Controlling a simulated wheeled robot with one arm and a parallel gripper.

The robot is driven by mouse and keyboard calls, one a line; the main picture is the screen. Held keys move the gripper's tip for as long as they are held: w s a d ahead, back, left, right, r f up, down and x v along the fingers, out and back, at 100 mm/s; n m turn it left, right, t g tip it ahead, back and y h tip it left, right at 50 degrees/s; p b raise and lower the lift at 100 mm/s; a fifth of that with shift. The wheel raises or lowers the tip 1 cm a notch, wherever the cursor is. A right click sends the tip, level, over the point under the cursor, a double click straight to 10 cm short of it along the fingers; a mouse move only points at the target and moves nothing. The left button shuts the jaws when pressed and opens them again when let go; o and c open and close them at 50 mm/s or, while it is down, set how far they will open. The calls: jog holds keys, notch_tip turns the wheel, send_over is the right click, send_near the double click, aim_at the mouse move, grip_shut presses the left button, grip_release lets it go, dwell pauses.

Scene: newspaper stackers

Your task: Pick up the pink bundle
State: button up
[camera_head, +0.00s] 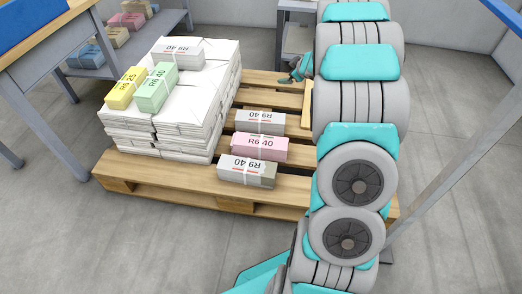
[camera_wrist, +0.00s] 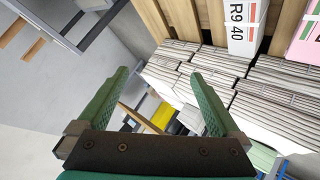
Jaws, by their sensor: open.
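The pink bundle (camera_head: 260,150), marked R6 40, lies flat on the wooden pallet (camera_head: 140,175) in the head view, between two white-grey bundles. In the wrist view only part of the pink bundle (camera_wrist: 306,42) shows at the upper right edge. My gripper (camera_wrist: 160,73) is open and empty in the wrist view, its green fingers wide apart. In the head view my gripper (camera_head: 293,76) is at the far side of the pallet, behind and apart from the pink bundle, partly hidden by my arm.
A grey bundle (camera_head: 260,122) lies behind the pink one and another (camera_head: 246,173) in front. White paper stacks (camera_head: 190,115) fill the pallet's left, topped by yellow (camera_head: 125,92), green (camera_head: 154,93) and grey bundles. A shelf (camera_head: 150,35) stands at back left.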

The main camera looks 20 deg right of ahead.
jog(key=s+a+f+n+y+b, duration=0.25)
jog(key=f+y, duration=0.35)
jog(key=f, duration=0.6)
jog(key=n+g+y, duration=0.2)
jog(key=g+y, duration=0.1)
jog(key=y, duration=0.3)
send_near(263, 141)
jog(key=shift+w+a+b, duration=0.3)
jog(key=shift+w+a, duration=0.75)
jog(key=shift+a, duration=0.05)
jog(key=shift+s+a+f, duration=0.1)
jog(key=shift+s+a, duration=0.1)
jog(key=shift+a, duration=0.05)
jog(key=shift+f+b+x, duration=0.25)
jog(key=shift+b+x, duration=0.15)
jog(key=shift+x, duration=1.5)
jog(key=shift+f+b+x, duration=0.25)
jog(key=shift+b+x, duration=0.15)
jog(key=shift+x, duration=1.45)
jog(key=shift+d, duration=0.25)
grip_shut()
